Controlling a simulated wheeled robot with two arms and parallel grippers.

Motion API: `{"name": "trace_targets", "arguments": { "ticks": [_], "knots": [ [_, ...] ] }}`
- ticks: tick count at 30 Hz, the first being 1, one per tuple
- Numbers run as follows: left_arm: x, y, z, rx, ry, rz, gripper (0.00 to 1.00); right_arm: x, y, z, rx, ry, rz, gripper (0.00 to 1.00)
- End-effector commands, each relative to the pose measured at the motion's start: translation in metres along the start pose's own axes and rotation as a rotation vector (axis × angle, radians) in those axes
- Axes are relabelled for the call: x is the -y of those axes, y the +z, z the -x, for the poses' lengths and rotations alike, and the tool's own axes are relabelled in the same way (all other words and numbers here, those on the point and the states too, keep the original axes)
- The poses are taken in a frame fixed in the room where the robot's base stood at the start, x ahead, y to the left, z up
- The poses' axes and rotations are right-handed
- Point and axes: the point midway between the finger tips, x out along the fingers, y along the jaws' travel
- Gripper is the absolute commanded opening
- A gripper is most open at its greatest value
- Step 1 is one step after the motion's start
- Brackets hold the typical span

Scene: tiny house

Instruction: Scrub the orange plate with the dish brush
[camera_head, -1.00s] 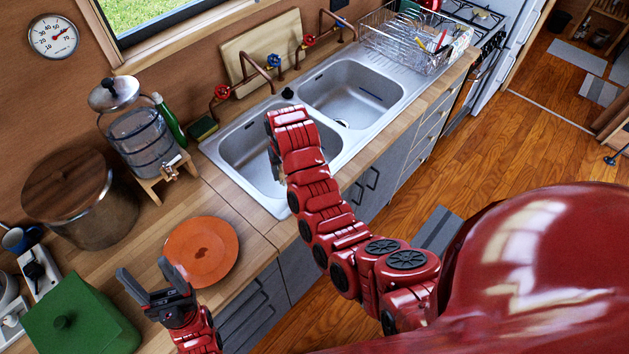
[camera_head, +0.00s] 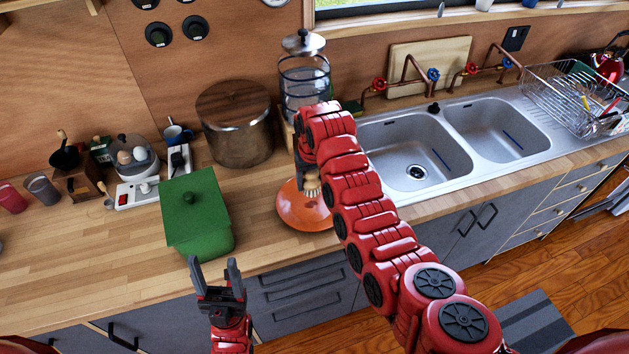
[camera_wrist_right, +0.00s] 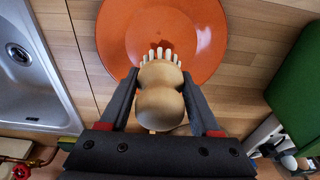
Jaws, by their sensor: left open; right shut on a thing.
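The orange plate (camera_head: 290,208) lies flat on the wooden counter, left of the sink and partly hidden by my right arm; it also shows in the right wrist view (camera_wrist_right: 215,45). My right gripper (camera_wrist_right: 158,95) is shut on the dish brush (camera_wrist_right: 160,107), which has a rounded wooden body and pale bristles. The bristle end (camera_head: 312,184) is over the plate; I cannot tell whether it touches. My left gripper (camera_head: 217,275) is open and empty in front of the counter edge, below the green box.
A green lidded box (camera_head: 195,215) stands left of the plate. Behind are a large wood-lidded pot (camera_head: 235,125) and a glass water dispenser (camera_head: 303,80). The double sink (camera_head: 415,160) is to the right. The left counter front is clear.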

Motion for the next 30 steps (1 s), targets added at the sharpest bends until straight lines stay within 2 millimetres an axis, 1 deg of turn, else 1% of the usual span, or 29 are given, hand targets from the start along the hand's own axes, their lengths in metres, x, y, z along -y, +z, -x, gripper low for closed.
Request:
{"name": "trace_targets", "arguments": {
  "ticks": [5, 11, 12, 15, 20, 30],
  "knots": [
    [0.000, 0.000, -0.001, 0.000, 0.000, 0.000, 0.62, 0.000, 0.003, -0.015, 0.005, 0.000, 0.000, 0.08],
    [0.000, 0.000, 0.002, 0.000, 0.000, 0.000, 0.62, 0.000, 0.006, -0.037, 0.006, 0.000, 0.000, 0.08],
    [0.000, 0.001, 0.008, 0.000, 0.000, 0.000, 0.62, 0.000, 0.007, -0.044, 0.005, 0.000, 0.000, 0.08],
    [-0.001, 0.002, 0.013, 0.001, 0.000, 0.000, 0.62, 0.000, 0.007, -0.051, 0.004, 0.000, -0.001, 0.08],
    [-0.001, 0.003, 0.015, 0.000, 0.000, 0.000, 0.62, 0.000, 0.007, -0.056, 0.002, 0.000, -0.001, 0.08],
    [-0.001, 0.003, 0.015, 0.001, 0.000, 0.000, 0.62, 0.000, 0.007, -0.055, 0.001, 0.000, 0.000, 0.08]
  ]
}}
